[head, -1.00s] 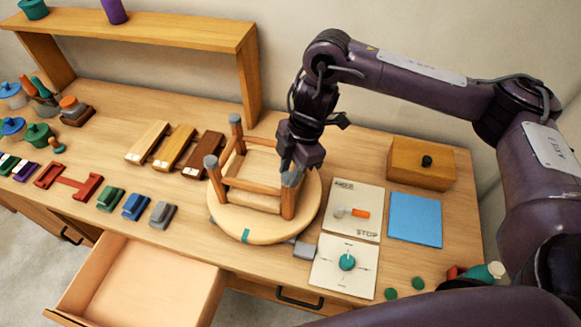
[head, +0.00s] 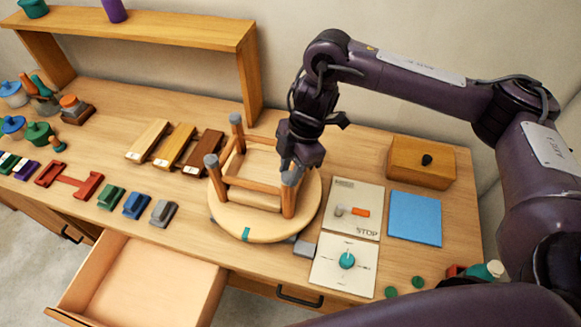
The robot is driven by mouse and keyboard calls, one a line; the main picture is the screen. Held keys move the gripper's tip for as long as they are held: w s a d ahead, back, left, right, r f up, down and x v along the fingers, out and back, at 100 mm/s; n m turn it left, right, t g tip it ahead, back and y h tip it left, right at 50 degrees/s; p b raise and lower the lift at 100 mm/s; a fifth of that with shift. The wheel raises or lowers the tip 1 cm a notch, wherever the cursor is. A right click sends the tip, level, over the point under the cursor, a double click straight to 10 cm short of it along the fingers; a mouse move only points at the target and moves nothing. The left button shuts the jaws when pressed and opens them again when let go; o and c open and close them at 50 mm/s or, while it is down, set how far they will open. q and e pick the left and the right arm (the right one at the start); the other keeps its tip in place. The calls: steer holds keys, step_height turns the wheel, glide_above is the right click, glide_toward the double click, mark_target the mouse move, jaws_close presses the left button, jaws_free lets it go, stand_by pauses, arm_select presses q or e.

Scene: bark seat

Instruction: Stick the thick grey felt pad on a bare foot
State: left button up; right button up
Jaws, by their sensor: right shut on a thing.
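A small wooden stool (head: 250,195) stands upside down, legs up, on a round wooden turntable (head: 235,225). Grey caps show on the far-left foot (head: 236,118) and the left foot (head: 211,160). My right gripper (head: 291,170) is shut at the top of the front-right leg. A grey pad (head: 291,178) shows between its fingertips, right at that leg's top; I cannot tell whether it is pressed on or only touching. The fourth foot is hidden behind my gripper. My left gripper is out of view.
Right of the turntable lie a panel with an orange-tipped switch (head: 358,212), a teal dial panel (head: 347,260), a blue square (head: 415,218) and a wooden box (head: 421,165). Several coloured blocks lie to the left. An open drawer (head: 140,280) juts out in front.

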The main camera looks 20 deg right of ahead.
steer(key=shift+f, duration=0.2)
steer(key=o, duration=1.3)
steer(key=shift+o, duration=0.2)
steer(key=shift+r+p, duration=0.5)
steer(key=shift+r, duration=3)
